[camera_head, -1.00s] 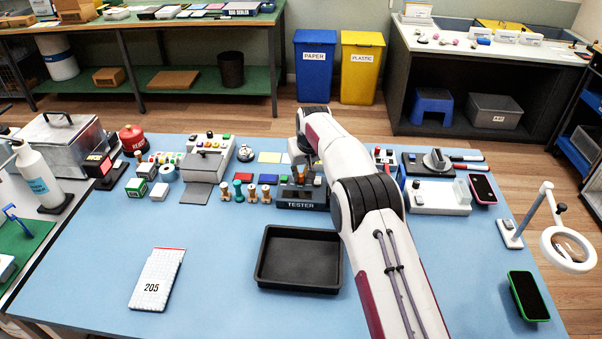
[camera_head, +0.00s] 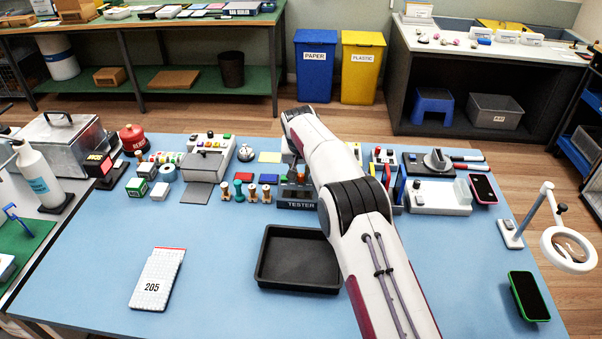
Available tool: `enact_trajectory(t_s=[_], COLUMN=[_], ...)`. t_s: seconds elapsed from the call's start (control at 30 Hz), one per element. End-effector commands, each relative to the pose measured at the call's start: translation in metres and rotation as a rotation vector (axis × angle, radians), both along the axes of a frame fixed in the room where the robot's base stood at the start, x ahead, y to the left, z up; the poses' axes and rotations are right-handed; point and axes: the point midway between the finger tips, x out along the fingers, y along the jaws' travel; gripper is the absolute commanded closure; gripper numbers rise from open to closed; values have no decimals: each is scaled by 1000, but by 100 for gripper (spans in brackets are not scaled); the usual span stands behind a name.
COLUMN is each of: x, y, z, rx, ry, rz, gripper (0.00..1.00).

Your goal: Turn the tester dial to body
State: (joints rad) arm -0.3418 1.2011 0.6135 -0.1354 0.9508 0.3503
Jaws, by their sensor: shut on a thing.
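The tester (camera_head: 296,205) is a dark box with a white TESTER label on its front edge, behind the black tray. My arm reaches over the table to it. My gripper (camera_head: 298,172) is down at the top of the tester, small, dark and partly hidden by my arm. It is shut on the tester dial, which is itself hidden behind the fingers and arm. The dial's marks, including body, are too small to read.
An empty black tray (camera_head: 297,262) lies in front of the tester. Several wooden-handled stamps (camera_head: 239,191) stand to its left. A white pad marked 205 (camera_head: 157,279) lies front left. A green-edged phone (camera_head: 528,296) and ring magnifier (camera_head: 568,249) are at the right.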

Motion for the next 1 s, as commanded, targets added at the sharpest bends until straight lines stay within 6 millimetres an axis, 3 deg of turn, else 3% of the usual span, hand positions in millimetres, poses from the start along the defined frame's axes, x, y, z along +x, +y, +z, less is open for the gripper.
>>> enact_trajectory(t_s=[0.5, 0.53, 0.57, 1.0], x=[-1, -1, -1, -1], y=[0, 0, 0, 0], z=[0, 0, 0, 1], rx=[-1, 0, 0, 0], ry=[-2, -2, -2, -2], rz=[-50, -50, -50, -49], gripper=[100, 77, 69, 68])
